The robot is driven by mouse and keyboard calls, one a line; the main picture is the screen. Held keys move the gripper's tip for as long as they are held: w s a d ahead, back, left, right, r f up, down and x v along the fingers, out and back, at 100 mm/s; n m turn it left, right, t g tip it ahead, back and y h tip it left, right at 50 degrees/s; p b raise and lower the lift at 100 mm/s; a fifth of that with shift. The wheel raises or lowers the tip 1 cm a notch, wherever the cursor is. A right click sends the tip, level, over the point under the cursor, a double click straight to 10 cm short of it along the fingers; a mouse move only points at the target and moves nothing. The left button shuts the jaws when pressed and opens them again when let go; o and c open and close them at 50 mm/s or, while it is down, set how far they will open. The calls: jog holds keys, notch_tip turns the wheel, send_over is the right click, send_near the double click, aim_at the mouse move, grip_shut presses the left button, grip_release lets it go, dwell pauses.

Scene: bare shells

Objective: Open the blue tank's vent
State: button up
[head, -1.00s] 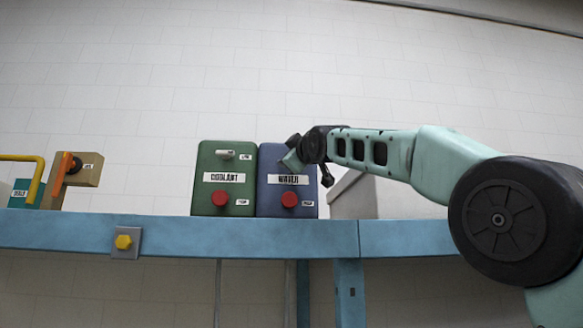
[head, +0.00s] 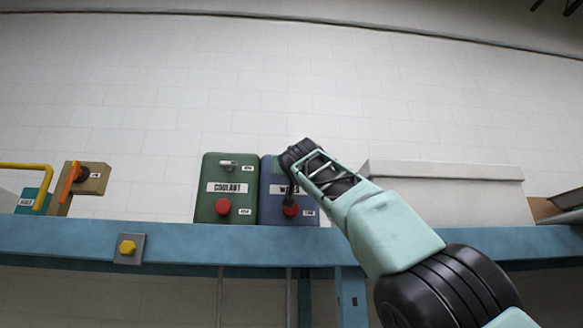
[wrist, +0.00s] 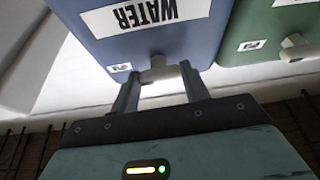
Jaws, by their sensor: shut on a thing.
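The blue tank (head: 270,205) labelled WATER stands on the blue bench beside a green tank. In the head view my arm covers its upper part and some of its label. The wrist view shows the blue tank (wrist: 190,42) upside down, with a pale vent lever (wrist: 157,67) at its edge. My gripper (wrist: 160,80) is shut on this lever, one finger on each side. The fingers and lever are hidden behind my wrist in the head view.
The green COOLANT tank (head: 229,170) stands close on the left with its own pale lever (head: 228,163) and red knob (head: 223,207). A pale box (head: 450,185) stands to the right.

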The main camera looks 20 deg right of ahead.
jog(key=shift+w+f+m+h, duration=0.15)
jog(key=shift+m+h, duration=0.15)
jog(key=shift+m, duration=0.3)
jog(key=o, duration=1)
jog(key=b+v, duration=0.7)
jog(key=v, duration=0.1)
jog(key=b+v, duration=0.8)
jog(key=v, duration=0.1)
jog(key=shift+s, duration=0.35)
jog(key=shift+s, duration=0.1)
